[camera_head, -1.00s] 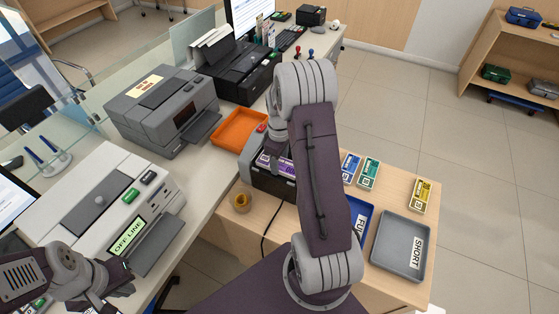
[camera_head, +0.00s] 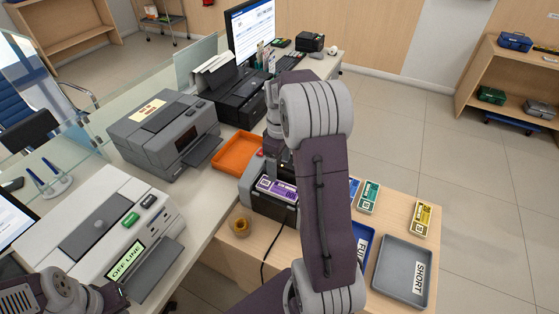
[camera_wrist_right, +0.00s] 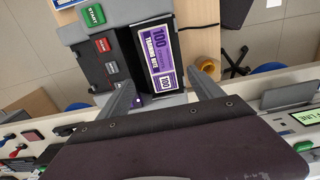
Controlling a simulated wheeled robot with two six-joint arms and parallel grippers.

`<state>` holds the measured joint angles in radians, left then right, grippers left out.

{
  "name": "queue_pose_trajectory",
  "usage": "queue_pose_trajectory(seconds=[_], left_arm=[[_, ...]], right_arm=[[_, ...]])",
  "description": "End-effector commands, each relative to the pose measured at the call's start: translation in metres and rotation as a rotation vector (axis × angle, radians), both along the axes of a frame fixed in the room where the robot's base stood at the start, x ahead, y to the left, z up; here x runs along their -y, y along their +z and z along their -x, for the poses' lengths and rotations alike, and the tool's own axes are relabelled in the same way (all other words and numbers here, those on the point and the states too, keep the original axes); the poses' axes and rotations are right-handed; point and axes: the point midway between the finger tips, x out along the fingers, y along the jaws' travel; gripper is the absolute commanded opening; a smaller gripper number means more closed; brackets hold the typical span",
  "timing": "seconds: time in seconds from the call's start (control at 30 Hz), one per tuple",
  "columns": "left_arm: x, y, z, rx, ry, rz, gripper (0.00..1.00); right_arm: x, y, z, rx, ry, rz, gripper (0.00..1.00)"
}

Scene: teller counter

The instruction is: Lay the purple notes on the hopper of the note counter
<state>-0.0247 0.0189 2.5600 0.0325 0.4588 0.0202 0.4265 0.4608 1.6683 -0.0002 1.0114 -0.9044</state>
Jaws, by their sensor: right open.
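The purple notes (camera_head: 277,188), a banded bundle marked 100, lie on the dark hopper of the grey note counter (camera_head: 250,183). In the right wrist view the notes (camera_wrist_right: 160,50) lie flat along the black hopper (camera_wrist_right: 184,52), beyond my fingertips. My right gripper (camera_wrist_right: 165,88) is open, with one finger to each side of the notes and nothing between them. In the head view my right arm hides most of this gripper. My left gripper (camera_head: 115,301) is at the lower left, by the OFF LINE machine, and its fingers are unclear.
Behind the note counter is an orange tray (camera_head: 236,152). Green notes (camera_head: 369,196) and yellow notes (camera_head: 421,218) lie to the right, near a blue tray (camera_head: 356,252) and the grey SHORT tray (camera_head: 403,270).

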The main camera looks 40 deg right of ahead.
Motion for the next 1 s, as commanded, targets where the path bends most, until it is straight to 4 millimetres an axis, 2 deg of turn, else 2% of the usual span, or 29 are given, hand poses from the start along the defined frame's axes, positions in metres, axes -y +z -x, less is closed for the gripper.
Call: queue_pose_trajectory(seconds=[0.1,0.23,0.3,0.37,0.4,0.53,0.6,0.7,0.8,1.0], left_arm=[[0.000,0.001,0.000,0.000,0.000,0.000,0.00],[0.000,0.001,0.000,0.000,0.000,0.000,0.00],[0.000,0.001,0.000,0.000,0.000,0.000,0.00],[0.000,0.001,0.000,0.000,0.000,0.000,0.00],[0.000,0.001,0.000,0.000,0.000,0.000,0.00],[0.000,0.001,0.000,0.000,0.000,0.000,0.00],[0.000,0.001,0.000,0.000,0.000,0.000,0.00],[0.000,0.001,0.000,0.000,0.000,0.000,0.00],[0.000,0.001,0.000,0.000,0.000,0.000,0.00],[0.000,0.001,0.000,0.000,0.000,0.000,0.00]], right_arm=[[0.000,0.012,0.000,0.000,0.000,0.000,0.76],[-0.001,0.015,0.000,0.000,0.000,-0.001,0.76],[-0.010,0.013,0.003,0.002,-0.015,-0.001,0.76],[-0.033,0.008,0.009,0.011,-0.058,0.000,0.76],[-0.055,0.002,0.017,0.021,-0.102,-0.002,0.76],[-0.121,-0.018,0.060,0.061,-0.278,-0.014,0.76],[-0.145,-0.028,0.086,0.078,-0.363,-0.024,0.76],[-0.164,-0.039,0.114,0.092,-0.451,-0.037,0.76],[-0.170,-0.043,0.126,0.100,-0.495,-0.044,0.76],[-0.170,-0.044,0.127,0.098,-0.503,-0.045,0.76]])
